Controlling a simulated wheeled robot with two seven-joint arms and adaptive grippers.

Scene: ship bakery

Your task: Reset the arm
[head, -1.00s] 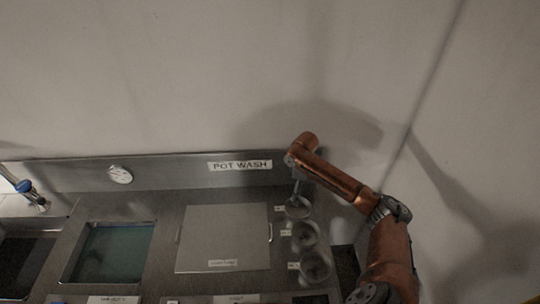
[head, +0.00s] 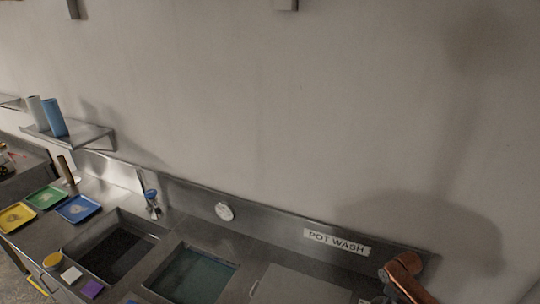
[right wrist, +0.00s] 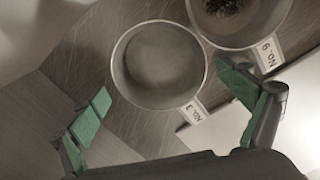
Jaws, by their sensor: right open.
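My right arm shows at the lower right corner of the head view, with its copper-coloured link over the counter; its gripper is out of that frame. In the right wrist view my right gripper (right wrist: 165,115) is open, with green pads on both fingers. A second round pot (right wrist: 205,28), beside a No. 9 or No. 6 label, has dark contents. My left gripper is not in view.
The steel counter carries a dark basin (head: 75,258), a water-filled basin (head: 200,276) and a flat cover (head: 290,288). Yellow (head: 16,218), green (head: 46,198) and blue (head: 78,208) trays lie at left. A wall shelf (head: 85,138) holds cylinders. A POT WASH sign (head: 336,242) marks the backsplash.

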